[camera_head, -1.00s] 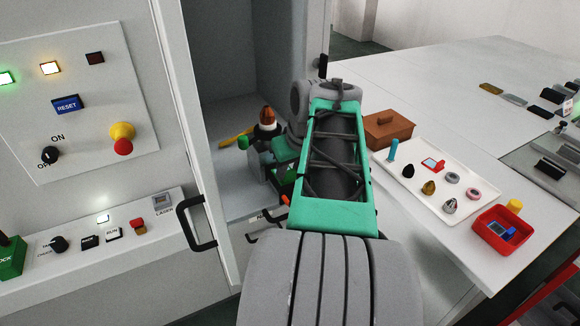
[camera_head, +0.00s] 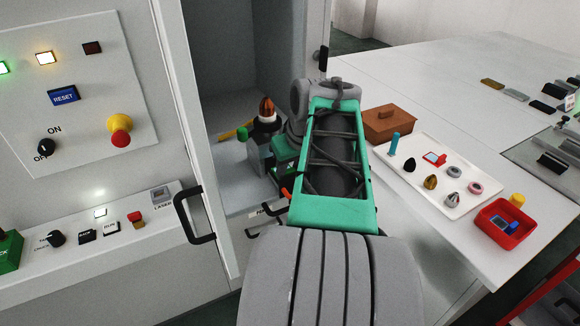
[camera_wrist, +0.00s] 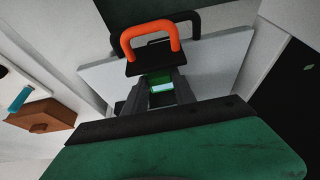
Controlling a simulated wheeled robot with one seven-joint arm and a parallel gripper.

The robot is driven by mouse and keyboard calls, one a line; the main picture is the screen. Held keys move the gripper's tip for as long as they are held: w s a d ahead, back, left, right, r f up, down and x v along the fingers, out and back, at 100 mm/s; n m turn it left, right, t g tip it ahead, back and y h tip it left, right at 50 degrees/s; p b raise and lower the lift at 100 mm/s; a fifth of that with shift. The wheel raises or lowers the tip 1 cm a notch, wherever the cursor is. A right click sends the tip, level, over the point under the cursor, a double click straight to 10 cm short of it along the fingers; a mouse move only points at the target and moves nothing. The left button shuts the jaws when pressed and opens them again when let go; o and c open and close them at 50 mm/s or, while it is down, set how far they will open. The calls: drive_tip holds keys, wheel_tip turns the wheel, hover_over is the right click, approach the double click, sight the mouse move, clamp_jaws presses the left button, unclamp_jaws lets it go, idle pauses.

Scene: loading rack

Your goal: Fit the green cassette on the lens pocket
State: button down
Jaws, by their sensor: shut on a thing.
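In the wrist view my gripper (camera_wrist: 161,92) is shut on the green cassette (camera_wrist: 158,77). Only a small green part with a pale cyan strip shows between the dark fingers. A black plate with an orange U-shaped handle (camera_wrist: 150,38) stands just beyond the fingertips; I cannot tell whether they touch. In the head view my arm hides most of the gripper, inside the open cabinet. I cannot make out the lens pocket for certain in either view.
The cabinet's black door handle (camera_head: 195,215) is left of my arm. An amber-tipped part (camera_head: 267,110) stands inside the cabinet. On the right table are a brown box (camera_head: 388,124), a white tray (camera_head: 450,208) of small parts and a red bin (camera_head: 503,226).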

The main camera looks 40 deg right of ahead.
drive_tip(key=shift+f+b, duration=0.6)
drive_tip(key=shift+f, duration=0.15)
idle(0.4)
drive_tip(key=c, duration=0.9)
unclamp_jaws()
drive_tip(key=shift+c, duration=0.2)
drive_tip(key=v, duration=0.7)
drive_tip(key=shift+r+p, duration=0.4)
drive_tip(key=shift+s, duration=0.15)
